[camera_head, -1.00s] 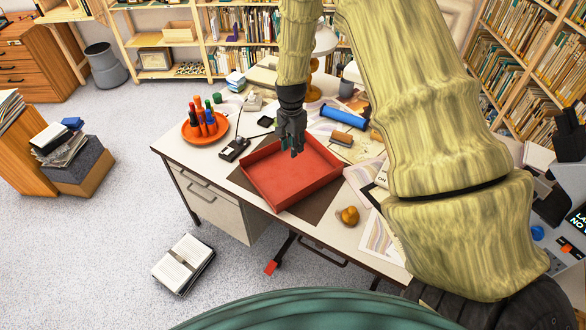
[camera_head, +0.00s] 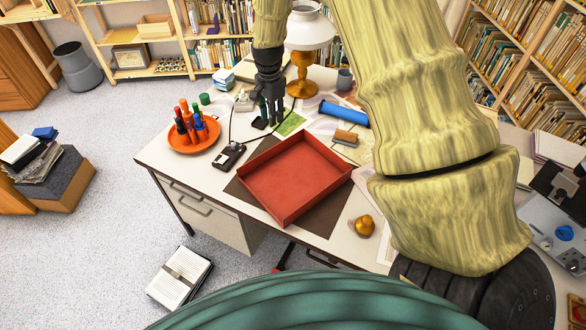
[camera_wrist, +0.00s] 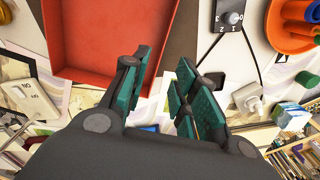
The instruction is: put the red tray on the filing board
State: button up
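The red tray (camera_head: 295,178) is a shallow, open, empty box. It lies on a dark brown flat sheet (camera_head: 318,222) on the desk, turned askew to it, so brown shows at the left and at the front. I take the brown sheet to be the filing board. My gripper (camera_head: 270,118) is beyond the tray's far left corner, apart from it. In the wrist view the tray (camera_wrist: 105,45) fills the upper left, and my gripper (camera_wrist: 160,72) has its fingers spread with nothing between them.
Left of the tray are an orange dish (camera_head: 194,138) of bottles and a black device (camera_head: 229,155). Behind stand a lamp (camera_head: 302,75) and a blue roll (camera_head: 344,113). A gold lump (camera_head: 364,225) sits front right. Papers crowd the desk's right side.

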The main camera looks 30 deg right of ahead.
notch_tip(320, 180, down, 5)
jog(key=b, duration=0.4)
send_over(274, 147)
jog(key=shift+a+f, duration=0.1)
jog(key=shift+f, duration=3.15)
jog(key=shift+w+d+f+p, duration=0.15)
jog(key=shift+f+p, duration=0.4)
jog(key=shift+f, duration=0.4)
jog(key=shift+s+d+f+p, duration=0.1)
jog(key=shift+f+p, duration=0.45)
jog(key=shift+f, duration=0.35)
jog(key=shift+w+f, duration=0.1)
jog(key=shift+f, duration=0.7)
grip_shut()
